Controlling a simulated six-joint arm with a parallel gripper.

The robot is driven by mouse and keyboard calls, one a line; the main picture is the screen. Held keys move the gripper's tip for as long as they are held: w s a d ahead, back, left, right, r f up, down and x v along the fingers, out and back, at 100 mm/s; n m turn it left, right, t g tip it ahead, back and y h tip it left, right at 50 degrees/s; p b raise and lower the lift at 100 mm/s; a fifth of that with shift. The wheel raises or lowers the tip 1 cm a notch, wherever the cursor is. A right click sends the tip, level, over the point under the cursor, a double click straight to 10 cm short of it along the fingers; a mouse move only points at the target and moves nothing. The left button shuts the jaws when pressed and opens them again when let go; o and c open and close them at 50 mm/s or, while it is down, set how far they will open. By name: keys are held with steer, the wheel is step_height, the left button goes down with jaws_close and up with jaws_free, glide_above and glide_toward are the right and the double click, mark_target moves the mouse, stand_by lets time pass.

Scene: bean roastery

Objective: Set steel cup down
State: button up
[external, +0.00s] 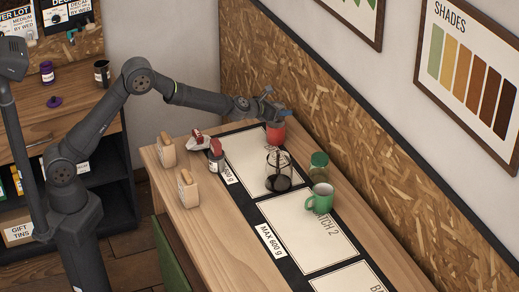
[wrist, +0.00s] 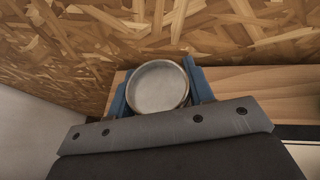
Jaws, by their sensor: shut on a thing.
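In the wrist view, the steel cup (wrist: 159,87) is a round silver rim with a pale grey inside. It sits between the two blue fingers of my gripper (wrist: 160,92), which is shut on it. In the external view, my gripper (external: 272,108) is at the far end of the table, near the wood-chip wall panel. The cup is hard to make out there. A red container (external: 276,132) shows directly below my gripper; I cannot tell whether the cup touches it.
A glass press (external: 279,176), a green-lidded jar (external: 318,165) and a green mug (external: 320,198) stand near the table's middle. A red-topped jar (external: 216,156), a scoop-like item (external: 197,142) and paper bags (external: 187,189) are at left. The Batch 2 panel (external: 305,232) is mostly clear.

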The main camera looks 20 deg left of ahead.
steer(key=s+d+r+m+g+h, duration=0.1)
steer(key=s+d+m, duration=0.15)
steer(key=d, duration=0.45)
steer(key=s+d+m+g+h, duration=0.1)
steer(key=s+d+h, duration=0.15)
steer(key=d, duration=0.35)
steer(key=shift+n+y, duration=0.25)
steer(key=shift+y, duration=0.1)
steer(key=shift+s+d+f, duration=0.1)
steer(key=shift+s+f, duration=0.05)
steer(key=shift+f, duration=1.5)
steer(key=shift+s+a+f, duration=0.1)
steer(key=shift+s+f, duration=0.05)
steer(key=shift+f, duration=1.45)
steer(key=shift+s+d+f, duration=0.1)
steer(key=shift+s+f, duration=0.05)
steer(key=shift+f, duration=1.5)
steer(key=shift+f, duration=0.15)
steer(key=o, duration=1.1)
